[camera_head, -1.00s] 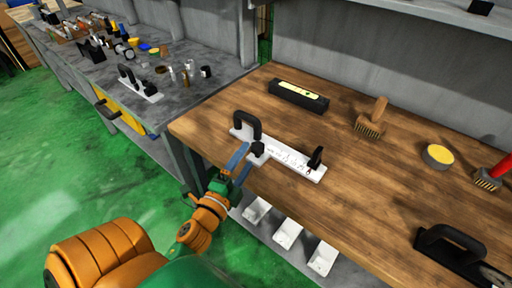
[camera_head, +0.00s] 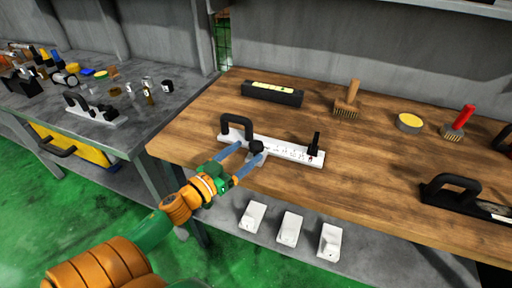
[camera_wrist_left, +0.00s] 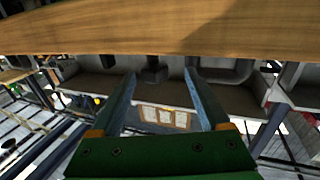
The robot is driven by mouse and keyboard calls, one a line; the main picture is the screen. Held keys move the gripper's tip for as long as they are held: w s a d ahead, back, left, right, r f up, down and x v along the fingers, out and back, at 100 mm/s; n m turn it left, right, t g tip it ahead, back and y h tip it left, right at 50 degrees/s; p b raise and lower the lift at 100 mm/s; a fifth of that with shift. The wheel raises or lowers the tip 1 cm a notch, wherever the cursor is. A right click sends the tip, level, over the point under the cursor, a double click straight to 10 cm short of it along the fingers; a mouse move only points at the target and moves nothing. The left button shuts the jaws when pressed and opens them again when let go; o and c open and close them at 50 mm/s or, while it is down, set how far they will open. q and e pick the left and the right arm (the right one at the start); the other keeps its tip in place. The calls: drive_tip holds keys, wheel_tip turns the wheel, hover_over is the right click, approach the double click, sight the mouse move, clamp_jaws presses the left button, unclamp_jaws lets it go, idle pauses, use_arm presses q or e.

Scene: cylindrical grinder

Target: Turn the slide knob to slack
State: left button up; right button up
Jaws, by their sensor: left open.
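The white plate (camera_head: 285,152) lies on the wooden workbench. A black handle (camera_head: 237,121) stands at its left end and an upright black lever (camera_head: 315,144) at its right end. A small black knob (camera_head: 256,147) sits at the plate's near edge, which I take for the slide knob. My left gripper (camera_head: 250,151) is open, with its blue-grey fingertips near the knob, one towards each side. In the left wrist view a dark knob-like shape (camera_wrist_left: 153,72) shows between the fingers. I cannot tell whether they touch it. My right gripper is out of view.
A black level (camera_head: 272,93), a wooden brush (camera_head: 347,99), a yellow-topped tin (camera_head: 409,123) and a red-handled brush (camera_head: 458,124) lie farther back. A black-handled tool (camera_head: 452,190) is at right. White blocks (camera_head: 290,228) stand on the shelf below.

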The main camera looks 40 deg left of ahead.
sight(258, 144)
use_arm(q)
drive_tip(key=w, duration=0.4)
drive_tip(key=shift+w+d, duration=0.35)
drive_tip(key=shift+d, duration=0.05)
drive_tip(key=shift+w+a, duration=0.1)
drive_tip(key=shift+w, duration=0.15)
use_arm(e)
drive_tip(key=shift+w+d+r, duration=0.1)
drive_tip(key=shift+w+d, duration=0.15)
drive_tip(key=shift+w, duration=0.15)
use_arm(q)
drive_tip(key=shift+w, duration=0.15)
